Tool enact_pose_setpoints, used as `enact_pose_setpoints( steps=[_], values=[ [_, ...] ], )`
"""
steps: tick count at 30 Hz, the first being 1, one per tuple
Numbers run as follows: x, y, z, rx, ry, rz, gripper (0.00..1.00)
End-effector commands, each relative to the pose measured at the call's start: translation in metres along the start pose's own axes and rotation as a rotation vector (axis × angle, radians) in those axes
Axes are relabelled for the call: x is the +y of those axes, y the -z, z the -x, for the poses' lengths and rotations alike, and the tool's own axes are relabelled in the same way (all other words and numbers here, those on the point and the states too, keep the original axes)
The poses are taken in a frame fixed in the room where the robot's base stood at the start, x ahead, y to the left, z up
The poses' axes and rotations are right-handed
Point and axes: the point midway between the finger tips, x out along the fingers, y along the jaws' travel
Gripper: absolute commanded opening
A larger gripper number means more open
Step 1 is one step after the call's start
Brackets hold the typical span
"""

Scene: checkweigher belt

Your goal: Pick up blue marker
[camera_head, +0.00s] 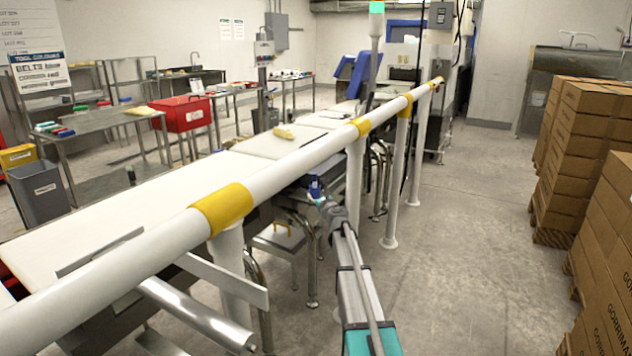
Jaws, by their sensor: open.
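My arm reaches up from the bottom of the view, and my gripper (318,200) is at its far end, beside the conveyor and just past the white guard rail. It is open. A small dark blue upright thing (315,187) shows right at the gripper's tip. It is too small to tell whether this is the blue marker, or whether the gripper touches it. Small coloured items (52,130), some of them blue, lie on a steel table at the left, far from my gripper.
A white rail with yellow bands (285,165) crosses the view on posts, between the belt (110,215) and the aisle. Stacked cartons (590,130) line the right side. A grey bin (40,190) and red box (184,113) are at the left. The aisle floor is clear.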

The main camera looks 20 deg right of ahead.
Motion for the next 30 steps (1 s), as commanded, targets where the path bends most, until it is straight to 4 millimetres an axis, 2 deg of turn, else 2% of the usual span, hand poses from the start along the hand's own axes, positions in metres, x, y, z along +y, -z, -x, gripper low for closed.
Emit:
enact_pose_setpoints(
  steps=[1,5,20,26,30],
  values=[
    [-0.013,-0.004,-0.006,-0.005,0.028,-0.051,0.64],
    [-0.027,-0.006,-0.009,-0.014,0.068,-0.134,0.64],
    [-0.026,-0.006,-0.015,-0.016,0.070,-0.147,0.64],
    [-0.027,-0.006,-0.037,-0.016,0.069,-0.147,0.64],
    [-0.028,-0.006,-0.059,-0.016,0.069,-0.146,0.64]
  ],
)
